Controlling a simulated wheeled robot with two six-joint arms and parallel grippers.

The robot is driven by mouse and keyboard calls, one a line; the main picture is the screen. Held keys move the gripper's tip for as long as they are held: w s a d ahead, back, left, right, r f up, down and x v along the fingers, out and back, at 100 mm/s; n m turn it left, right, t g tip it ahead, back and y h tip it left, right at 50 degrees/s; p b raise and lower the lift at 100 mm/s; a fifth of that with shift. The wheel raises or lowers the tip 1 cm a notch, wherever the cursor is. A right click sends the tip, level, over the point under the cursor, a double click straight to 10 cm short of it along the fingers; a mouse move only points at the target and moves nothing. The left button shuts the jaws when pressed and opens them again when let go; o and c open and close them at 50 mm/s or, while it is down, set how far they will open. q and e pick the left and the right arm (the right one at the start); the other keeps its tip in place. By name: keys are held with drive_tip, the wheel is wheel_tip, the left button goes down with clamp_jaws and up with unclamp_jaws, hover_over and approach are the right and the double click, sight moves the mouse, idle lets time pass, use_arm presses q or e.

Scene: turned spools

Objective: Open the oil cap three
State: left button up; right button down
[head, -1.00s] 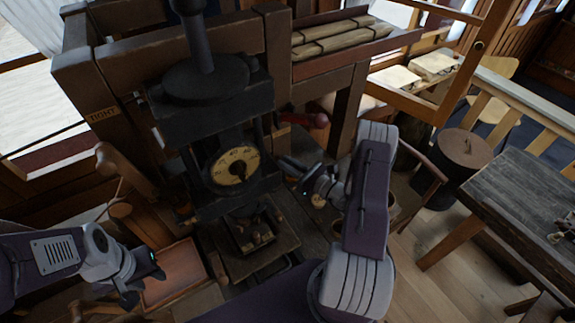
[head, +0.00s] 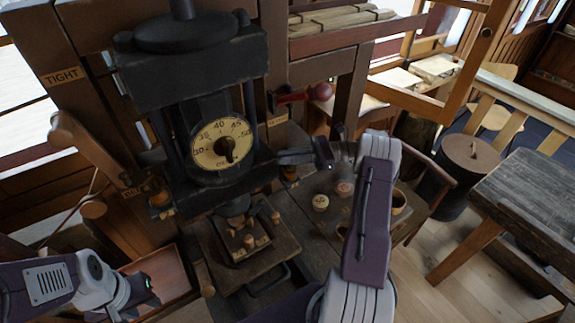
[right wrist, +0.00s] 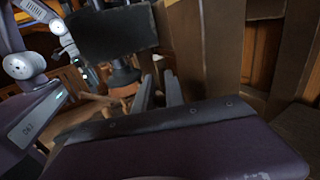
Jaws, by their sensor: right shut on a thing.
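The dark press (head: 190,85) with its round dial (head: 222,144) stands left of centre in the head view. A small brass oil cap (head: 290,174) shows low at its right side. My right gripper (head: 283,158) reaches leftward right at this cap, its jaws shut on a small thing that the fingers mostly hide. In the right wrist view its two fingers (right wrist: 159,90) lie close together by the press. Another brass cap with a wooden knob (head: 159,195) sits at the press's left side. My left gripper (head: 140,296) hangs low at the left, away from the press; its jaws are unclear.
A red-handled part (head: 319,92) sticks out right of the dial. Round labelled lids (head: 320,202) and a cup (head: 399,201) stand on the bench. A tray (head: 155,275) lies at lower left. A dark table (head: 530,195) stands at right.

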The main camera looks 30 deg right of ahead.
use_arm(q)
drive_tip(key=shift+f+b, duration=0.55)
drive_tip(key=shift+f, duration=0.25)
use_arm(e)
drive_tip(key=shift+n+g+y, duration=0.3)
drive_tip(key=shift+n+g, duration=0.4)
drive_tip(key=shift+g, duration=0.7)
drive_tip(key=c, duration=1.4)
unclamp_jaws()
